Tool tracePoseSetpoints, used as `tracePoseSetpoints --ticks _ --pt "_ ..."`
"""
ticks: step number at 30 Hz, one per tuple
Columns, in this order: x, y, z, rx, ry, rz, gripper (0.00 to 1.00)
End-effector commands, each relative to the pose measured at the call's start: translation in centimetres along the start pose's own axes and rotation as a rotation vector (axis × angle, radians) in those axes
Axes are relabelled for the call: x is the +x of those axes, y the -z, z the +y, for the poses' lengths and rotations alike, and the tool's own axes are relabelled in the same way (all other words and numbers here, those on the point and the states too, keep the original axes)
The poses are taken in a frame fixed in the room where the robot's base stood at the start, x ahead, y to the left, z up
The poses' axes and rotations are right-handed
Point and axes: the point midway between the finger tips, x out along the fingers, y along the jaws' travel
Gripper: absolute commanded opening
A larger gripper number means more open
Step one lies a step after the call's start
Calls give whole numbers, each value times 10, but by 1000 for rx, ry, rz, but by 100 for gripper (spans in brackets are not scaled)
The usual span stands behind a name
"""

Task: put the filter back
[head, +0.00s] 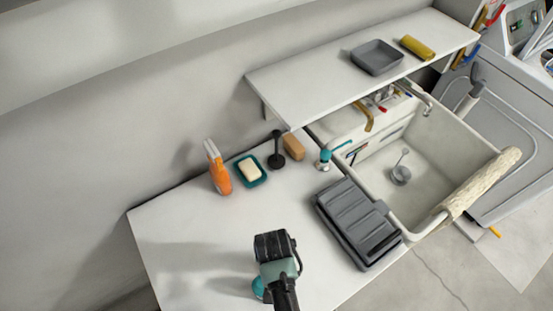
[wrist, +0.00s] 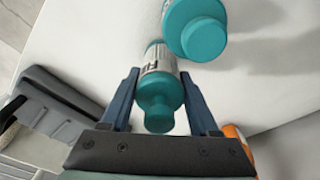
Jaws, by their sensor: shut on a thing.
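The filter (wrist: 160,92), a small cylinder with a teal nozzle-like end and a pale printed label, is between the two dark-blue fingers of my gripper (wrist: 159,74) in the wrist view. The fingers touch its sides. A second teal-capped, pale item (wrist: 200,36) stands just beyond it over the white counter, close to it. In the head view my gripper is low in the middle, above the counter, with its fingertips hidden by its own body. A bit of a teal item (head: 259,288) shows beside it; I cannot tell which of the two it is.
The white counter (head: 190,245) is clear left of my gripper. Along its back stand an orange bottle (head: 218,170), a soap dish (head: 240,179), a black-handled tool (head: 276,150) and a teal-topped dispenser (head: 324,160). A grey tray (head: 355,215) lies right, beside the sink (head: 440,150). A shelf (head: 310,88) overhangs.

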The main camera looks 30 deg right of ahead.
Motion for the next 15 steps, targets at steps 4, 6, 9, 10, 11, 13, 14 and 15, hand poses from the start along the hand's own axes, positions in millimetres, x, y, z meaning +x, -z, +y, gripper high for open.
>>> tracePoseSetpoints --ticks 4,6,9,10,11,13,14,15 --pt "10 -1 0 0 1 2 0" --pt "10 0 0 0 1 3 0" --pt "10 0 0 0 1 3 0" --pt "10 0 0 0 1 2 0" --pt "10 -1 0 0 1 2 0" --pt "12 -1 0 0 1 2 0" --pt "14 -1 0 0 1 2 0" --pt "13 -1 0 0 1 1 65"
